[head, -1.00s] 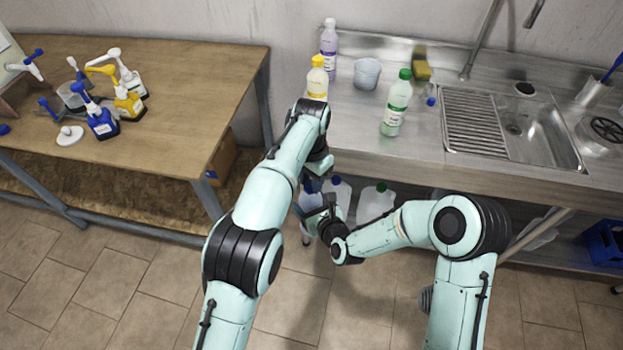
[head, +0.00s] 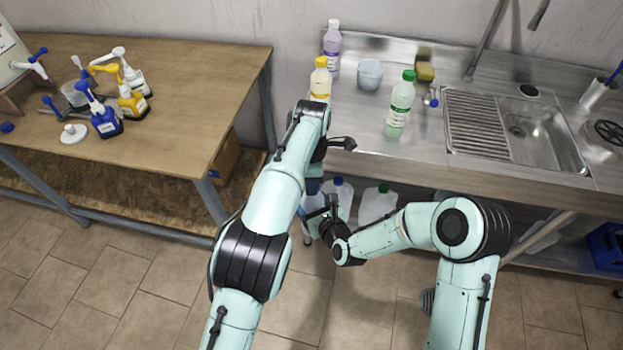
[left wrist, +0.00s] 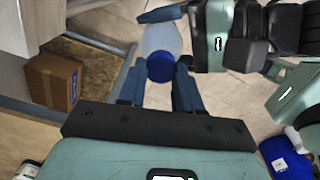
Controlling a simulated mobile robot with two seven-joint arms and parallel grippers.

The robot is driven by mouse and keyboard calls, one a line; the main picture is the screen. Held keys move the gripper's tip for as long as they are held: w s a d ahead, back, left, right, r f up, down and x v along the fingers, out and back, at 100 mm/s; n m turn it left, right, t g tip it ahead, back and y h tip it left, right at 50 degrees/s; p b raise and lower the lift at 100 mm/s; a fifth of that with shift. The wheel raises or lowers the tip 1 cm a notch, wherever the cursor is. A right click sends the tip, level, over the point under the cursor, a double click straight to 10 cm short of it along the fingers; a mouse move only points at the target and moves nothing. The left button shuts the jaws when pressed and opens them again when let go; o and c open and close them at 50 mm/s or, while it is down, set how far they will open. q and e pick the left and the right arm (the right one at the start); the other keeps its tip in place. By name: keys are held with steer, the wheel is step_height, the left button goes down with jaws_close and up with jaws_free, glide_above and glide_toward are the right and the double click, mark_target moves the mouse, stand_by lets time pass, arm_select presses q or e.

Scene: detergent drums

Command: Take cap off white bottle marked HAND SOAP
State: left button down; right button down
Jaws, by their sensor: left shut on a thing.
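In the left wrist view a pale, whitish bottle (left wrist: 160,38) shows end-on with a round blue cap (left wrist: 160,68) toward the camera. My left gripper (left wrist: 158,84) has a finger on each side of the cap and is shut on it. The cap appears to be against the bottle; a gap cannot be made out. No HAND SOAP marking is readable. In the head view my left fingertips are mostly hidden by the arm. My right gripper (head: 321,216) is low in front of the sink counter; in the wrist view it is beside the bottle, its grip unclear.
The steel counter (head: 360,145) holds a yellow-capped bottle (head: 320,80), a purple bottle (head: 332,50), a green-capped bottle (head: 399,108) and a small bucket (head: 369,74). Jugs (head: 379,204) stand beneath. The wooden table (head: 190,120) at left carries several pump bottles.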

arm_select(q)
steer(key=n, duration=0.3)
steer(key=d+n, duration=0.1)
steer(key=n, duration=0.2)
steer(key=shift+s+r, duration=0.1)
steer(key=shift+s, duration=0.05)
arm_select(e)
steer(key=shift+s+a+r, duration=0.1)
steer(key=shift+a, duration=0.3)
arm_select(q)
steer(key=shift+r, duration=0.2)
steer(key=shift+r, duration=0.7)
arm_select(e)
steer(key=shift+d, duration=0.1)
arm_select(q)
steer(key=shift+a+r+n, duration=0.2)
steer(key=shift+a+n, duration=0.05)
steer(key=shift+n, duration=0.05)
arm_select(e)
steer(key=shift+d, duration=0.15)
steer(key=shift+d, duration=0.1)
